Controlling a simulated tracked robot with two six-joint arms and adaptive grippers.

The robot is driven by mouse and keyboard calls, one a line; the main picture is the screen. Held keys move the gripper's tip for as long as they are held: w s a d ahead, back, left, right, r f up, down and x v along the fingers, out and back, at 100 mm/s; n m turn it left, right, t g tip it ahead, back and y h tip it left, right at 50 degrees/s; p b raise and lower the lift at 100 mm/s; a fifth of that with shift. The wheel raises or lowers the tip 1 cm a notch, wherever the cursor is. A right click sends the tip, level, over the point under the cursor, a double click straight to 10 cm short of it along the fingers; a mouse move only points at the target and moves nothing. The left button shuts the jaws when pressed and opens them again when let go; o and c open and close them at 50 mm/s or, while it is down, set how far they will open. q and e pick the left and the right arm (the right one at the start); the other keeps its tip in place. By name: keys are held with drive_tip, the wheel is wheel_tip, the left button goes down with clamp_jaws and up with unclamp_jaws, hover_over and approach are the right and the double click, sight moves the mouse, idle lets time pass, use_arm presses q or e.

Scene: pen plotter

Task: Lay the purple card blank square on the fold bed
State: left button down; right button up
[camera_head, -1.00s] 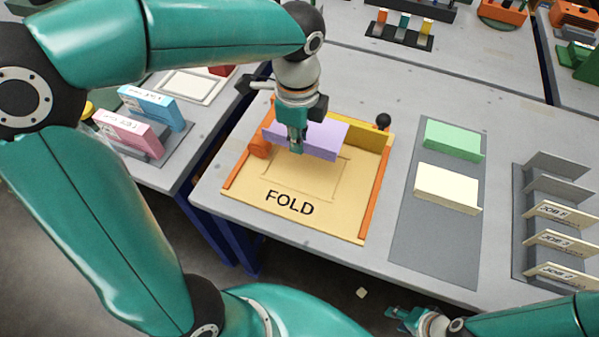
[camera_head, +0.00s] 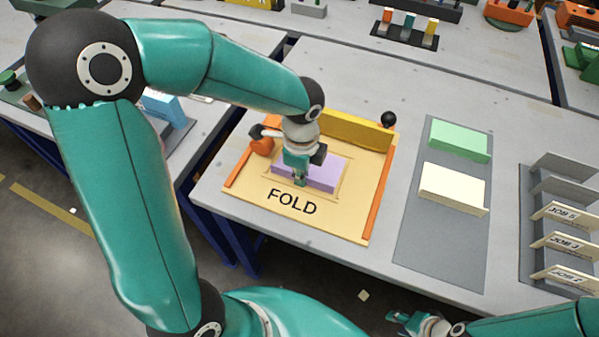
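The purple card blank (camera_head: 323,174) is low over the fold bed (camera_head: 346,226), inside the outlined rectangle above the word FOLD. Its edges look roughly in line with that outline. I cannot tell whether it touches the bed. My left gripper (camera_head: 300,180) comes down from above and is shut on the card near its middle, hiding part of it. My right gripper (camera_head: 396,317) is at the bottom edge, off the table and away from the card; its fingers are too small to judge.
The bed has a yellow back fence (camera_head: 352,128), orange side rails and a black knob (camera_head: 389,119). A rack of job cards (camera_head: 562,244) stands further right.

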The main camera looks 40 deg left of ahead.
use_arm(q)
drive_tip(key=shift+f, duration=0.1)
drive_tip(key=c, duration=1.3)
unclamp_jaws()
drive_tip(key=shift+r, duration=0.2)
wheel_tip(320, 180, up, 12)
drive_tip(key=shift+f+p, duration=0.1)
drive_tip(key=shift+p, duration=0.7)
